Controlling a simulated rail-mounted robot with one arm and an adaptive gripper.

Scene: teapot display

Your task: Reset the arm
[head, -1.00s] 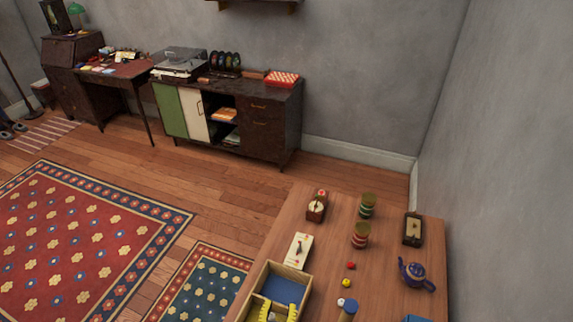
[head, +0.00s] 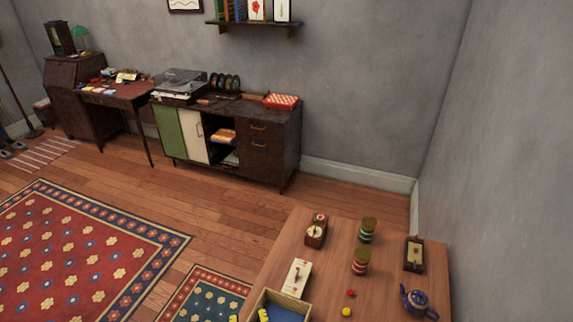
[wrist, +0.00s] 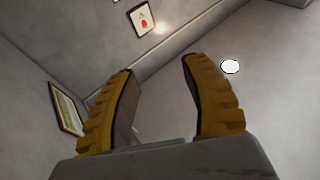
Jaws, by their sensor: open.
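My gripper (wrist: 157,82) shows in the wrist view with its two yellow ridged fingers spread apart. It is open, with nothing between the fingers. Behind it are grey wall surfaces, a framed picture (wrist: 144,18) and a white round spot (wrist: 230,66). My gripper and arm are not in the head view now. In the head view, a blue teapot (head: 418,301) stands at the right edge of the wooden table (head: 325,285).
The table also bears a wooden tray (head: 256,303), two striped tins (head: 367,230), a small brown box (head: 316,231), a white switch plate (head: 297,278), a dark framed block (head: 414,254) and small red and yellow balls (head: 346,312). A dark sideboard (head: 265,140) stands by the back wall.

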